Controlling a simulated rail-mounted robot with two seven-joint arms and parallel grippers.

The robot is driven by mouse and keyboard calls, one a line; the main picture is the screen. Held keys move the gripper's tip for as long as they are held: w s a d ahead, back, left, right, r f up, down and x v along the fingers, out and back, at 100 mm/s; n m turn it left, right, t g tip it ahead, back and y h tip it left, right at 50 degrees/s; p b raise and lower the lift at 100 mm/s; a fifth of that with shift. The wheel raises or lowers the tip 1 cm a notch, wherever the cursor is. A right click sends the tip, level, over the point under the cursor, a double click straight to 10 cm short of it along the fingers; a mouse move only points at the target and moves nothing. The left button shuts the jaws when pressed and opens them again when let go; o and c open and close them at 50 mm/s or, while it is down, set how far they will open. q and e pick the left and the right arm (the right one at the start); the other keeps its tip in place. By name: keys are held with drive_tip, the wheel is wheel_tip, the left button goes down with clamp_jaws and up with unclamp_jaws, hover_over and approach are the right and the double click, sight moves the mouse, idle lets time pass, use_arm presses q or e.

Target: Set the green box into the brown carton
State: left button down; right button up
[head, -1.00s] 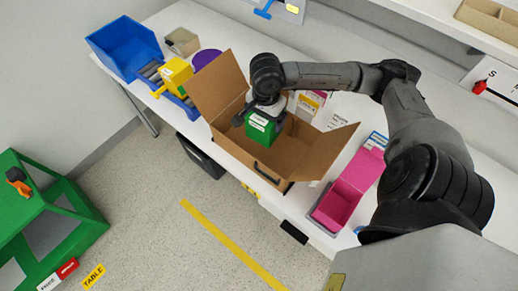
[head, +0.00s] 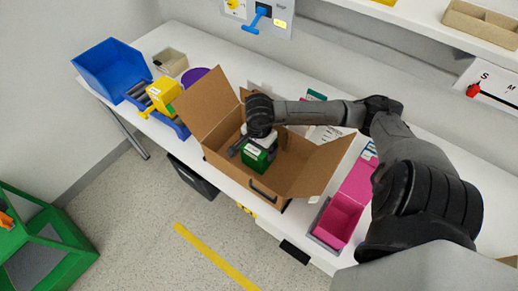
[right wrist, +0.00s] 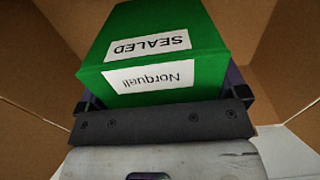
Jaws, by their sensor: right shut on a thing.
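The green box (head: 257,156) with white labels is inside the brown carton (head: 225,160), in its left part. My right gripper (head: 256,147) reaches down into the carton and is shut on the green box. In the right wrist view the green box (right wrist: 165,50) fills the space between the fingers, with the labels "SEALED" and "Norquell" showing. The walls of the brown carton (right wrist: 40,60) surround it there. Whether the box touches the carton floor I cannot tell. The carton's flaps stand open. My left gripper is not in view.
A pink open box (head: 338,218) stands right of the carton on the white table (head: 225,55). A blue-handled switch panel (head: 257,18) is on the wall.

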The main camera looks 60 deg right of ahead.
drive_tip(key=shift+f, duration=0.75)
drive_tip(key=shift+f, duration=0.15)
drive_tip(key=o, duration=0.8)
drive_tip(key=shift+c, duration=0.2)
